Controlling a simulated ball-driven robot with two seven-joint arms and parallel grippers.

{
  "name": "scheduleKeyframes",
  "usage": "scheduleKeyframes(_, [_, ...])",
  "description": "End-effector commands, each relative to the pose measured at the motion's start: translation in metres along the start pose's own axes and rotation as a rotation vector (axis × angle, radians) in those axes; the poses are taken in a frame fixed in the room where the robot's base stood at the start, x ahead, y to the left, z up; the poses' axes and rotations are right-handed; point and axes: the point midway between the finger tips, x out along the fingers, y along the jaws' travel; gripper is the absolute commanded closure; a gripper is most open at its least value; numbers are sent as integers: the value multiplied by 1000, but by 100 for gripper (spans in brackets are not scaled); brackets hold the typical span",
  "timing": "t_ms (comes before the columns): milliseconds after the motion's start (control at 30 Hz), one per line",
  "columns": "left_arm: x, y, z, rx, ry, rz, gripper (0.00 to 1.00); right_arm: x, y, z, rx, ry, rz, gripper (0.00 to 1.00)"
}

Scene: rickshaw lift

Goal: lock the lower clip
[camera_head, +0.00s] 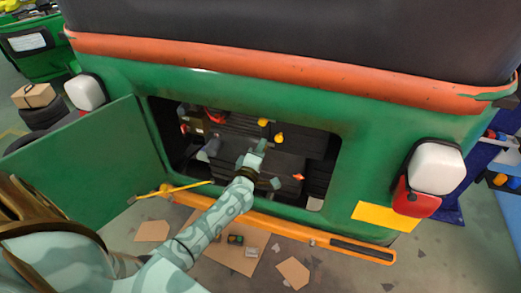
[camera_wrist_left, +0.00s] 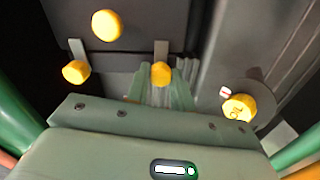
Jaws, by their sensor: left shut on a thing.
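My left gripper (camera_head: 258,150) reaches into the open engine bay at the back of the green rickshaw (camera_head: 370,130). In the left wrist view its fingers (camera_wrist_left: 166,88) are together at a grey clip with a yellow end (camera_wrist_left: 162,74), and they seem shut on it. The fingers hide part of this clip. Another clip with a yellow end (camera_wrist_left: 76,72) is to the left, apart from the fingers. A larger yellow knob (camera_wrist_left: 106,25) is above it. I cannot tell for sure which one is the lower clip. My right gripper is not in view.
A yellow oil cap (camera_wrist_left: 238,108) is to the right of the fingers. The green hatch door (camera_head: 90,155) hangs open at the left of the bay. An orange bumper (camera_head: 310,235) runs below the opening. Cardboard pieces (camera_head: 293,272) lie on the floor.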

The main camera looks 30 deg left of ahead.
Motion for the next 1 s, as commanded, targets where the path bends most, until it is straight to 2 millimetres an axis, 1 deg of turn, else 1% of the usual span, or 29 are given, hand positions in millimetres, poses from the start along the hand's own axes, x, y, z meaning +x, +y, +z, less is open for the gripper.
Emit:
scheduleKeyframes(400, [0, 0, 0, -10, 1, 0, 100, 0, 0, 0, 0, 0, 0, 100])
scheduleKeyframes(433, [0, 0, 0, -10, 1, -1, 74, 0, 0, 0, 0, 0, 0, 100])
scheduleKeyframes(467, [0, 0, 0, -10, 1, -1, 66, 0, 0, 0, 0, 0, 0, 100])
scheduleKeyframes(500, [0, 0, 0, -9, 1, -1, 55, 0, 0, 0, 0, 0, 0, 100])
scheduleKeyframes(833, [-3, 0, 0, -8, 0, -1, 55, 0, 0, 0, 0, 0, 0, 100])
scheduleKeyframes(933, [-14, -1, 0, -9, -1, -2, 55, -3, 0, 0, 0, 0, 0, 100])
scheduleKeyframes(1000, [-27, 0, 0, -11, 0, -3, 55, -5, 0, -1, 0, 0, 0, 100])
